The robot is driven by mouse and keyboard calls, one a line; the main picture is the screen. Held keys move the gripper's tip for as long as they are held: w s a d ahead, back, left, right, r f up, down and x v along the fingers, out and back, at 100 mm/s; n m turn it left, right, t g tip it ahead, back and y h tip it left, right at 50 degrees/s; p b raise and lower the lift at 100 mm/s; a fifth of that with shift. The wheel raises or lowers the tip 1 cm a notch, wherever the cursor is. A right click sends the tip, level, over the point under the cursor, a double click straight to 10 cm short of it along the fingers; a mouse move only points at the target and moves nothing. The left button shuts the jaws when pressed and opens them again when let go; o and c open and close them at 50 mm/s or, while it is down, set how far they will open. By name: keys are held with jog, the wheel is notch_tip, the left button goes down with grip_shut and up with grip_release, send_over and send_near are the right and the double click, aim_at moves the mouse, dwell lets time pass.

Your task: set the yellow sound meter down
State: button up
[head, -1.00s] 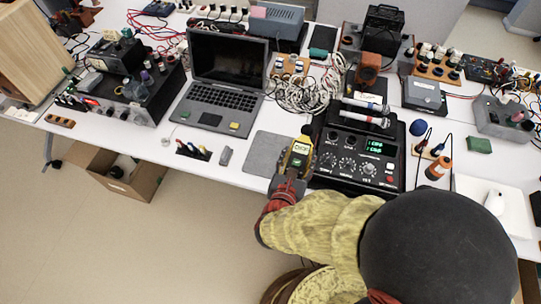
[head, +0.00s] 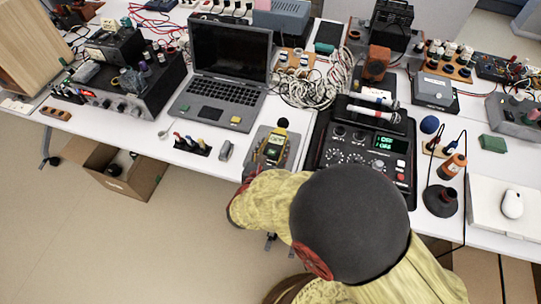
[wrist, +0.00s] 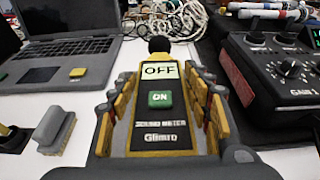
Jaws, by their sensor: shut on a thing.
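The yellow sound meter (head: 272,150) has a dark foam ball at its far end and stands out over the grey mat (head: 294,147) in the head view. In the wrist view the sound meter (wrist: 158,140) points away from me, with a screen reading OFF and a green ON button. My gripper (wrist: 160,100) is shut on it, with finger pads along both sides; in the head view my gripper (head: 267,162) is partly hidden by my arm. I cannot tell whether the meter touches the mat.
An open laptop (head: 218,98) stands to the left and a black mixer (head: 360,160) with knobs close to the right. Coiled cables (head: 312,88) lie behind.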

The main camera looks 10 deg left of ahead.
jog(key=shift+w+a+f+b, duration=0.25)
jog(key=shift+w+a+f, duration=0.1)
jog(key=shift+f, duration=0.2)
jog(key=shift+w+a+f+b, duration=0.25)
jog(key=shift+w+a+f, duration=0.1)
jog(key=shift+f, duration=0.2)
jog(key=shift+w+f+b, duration=0.1)
jog(key=shift+f+b, duration=0.55)
jog(key=shift+f, duration=0.9)
jog(key=shift+f, duration=0.1)
jog(key=o, duration=1.4)
